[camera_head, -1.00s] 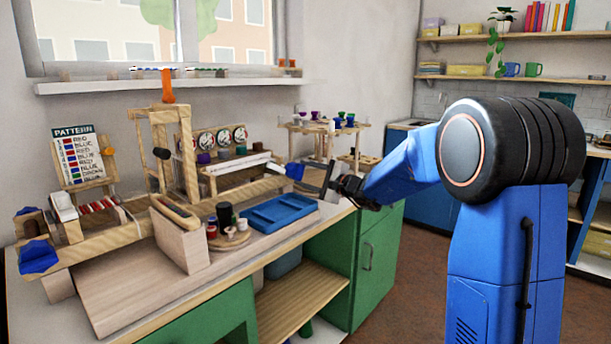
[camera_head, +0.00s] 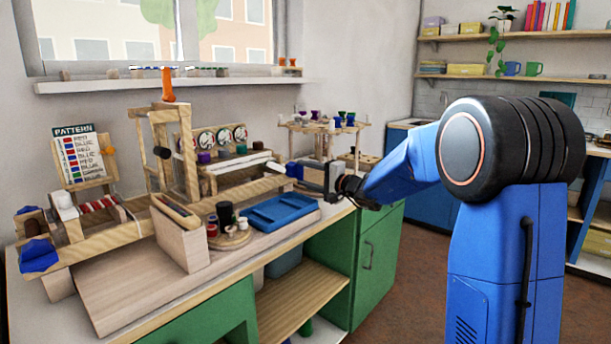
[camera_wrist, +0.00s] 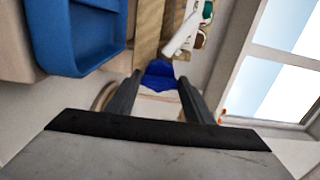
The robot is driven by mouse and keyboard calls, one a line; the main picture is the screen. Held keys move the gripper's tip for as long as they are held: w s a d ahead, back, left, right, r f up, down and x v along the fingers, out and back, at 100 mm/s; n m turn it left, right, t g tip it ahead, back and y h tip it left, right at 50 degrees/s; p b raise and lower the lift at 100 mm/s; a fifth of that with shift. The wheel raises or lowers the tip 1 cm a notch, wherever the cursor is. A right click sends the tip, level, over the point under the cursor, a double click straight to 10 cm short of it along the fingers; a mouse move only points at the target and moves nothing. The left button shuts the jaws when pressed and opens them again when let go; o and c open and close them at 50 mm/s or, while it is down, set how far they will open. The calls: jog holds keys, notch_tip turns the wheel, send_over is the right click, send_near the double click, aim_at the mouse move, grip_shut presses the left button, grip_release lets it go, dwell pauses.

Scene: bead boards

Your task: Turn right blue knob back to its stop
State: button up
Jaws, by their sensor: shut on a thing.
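The right blue knob (camera_head: 294,170) sits at the right end of the wooden loom-like frame (camera_head: 240,187) on the bench. In the wrist view the knob (camera_wrist: 158,75) lies between the two dark fingers. My gripper (camera_head: 304,173) reaches it from the right, and it is shut on the knob; the fingers (camera_wrist: 159,82) flank it on both sides. The fingertips are small in the head view, so the exact contact is hard to see there. Another blue knob (camera_head: 38,256) is at the frame's left end.
A blue tray (camera_head: 279,212) lies on the bench just in front of the frame's right end. Dark and red jars (camera_head: 226,214) stand left of it. A wooden rack of colored spools (camera_head: 322,125) stands behind my gripper. A pattern board (camera_head: 80,157) is at left.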

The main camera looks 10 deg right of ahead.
jog(key=shift+f, duration=0.15)
jog(key=o, duration=1)
jog(key=shift+o, duration=0.2)
jog(key=v, duration=1.7)
jog(key=shift+s+d, duration=0.15)
jog(key=shift+s, duration=0.05)
